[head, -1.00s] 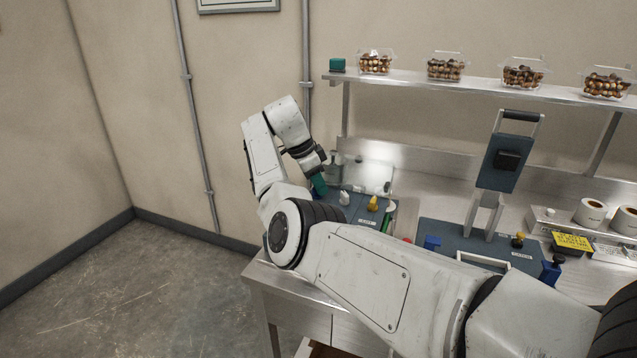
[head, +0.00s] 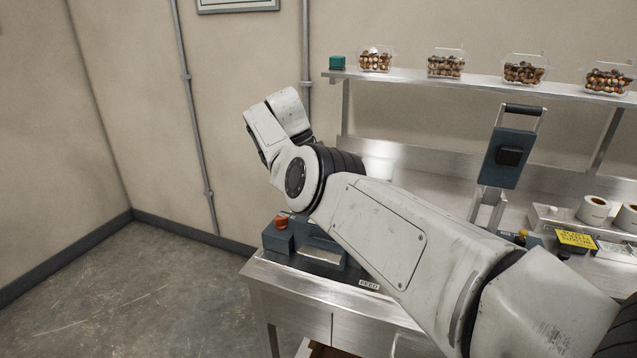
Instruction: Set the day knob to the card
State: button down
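My arm reaches across the bench from the right, and its raised wrist part stands at the upper left. My gripper is not visible; it is hidden behind my own arm. The day knob cannot be made out; the part of the bench with the knobs is covered by my arm. A yellow card (head: 576,239) with dark print lies at the right of the bench, its text too small to read. I cannot tell if it is the task's card.
An orange-red button (head: 281,221) tops a dark blue unit at the bench's left end. A dark blue press head (head: 507,158) stands at the right. Label rolls (head: 593,210) sit far right. Clear boxes (head: 446,65) and a green block (head: 337,63) stand on the shelf (head: 420,82).

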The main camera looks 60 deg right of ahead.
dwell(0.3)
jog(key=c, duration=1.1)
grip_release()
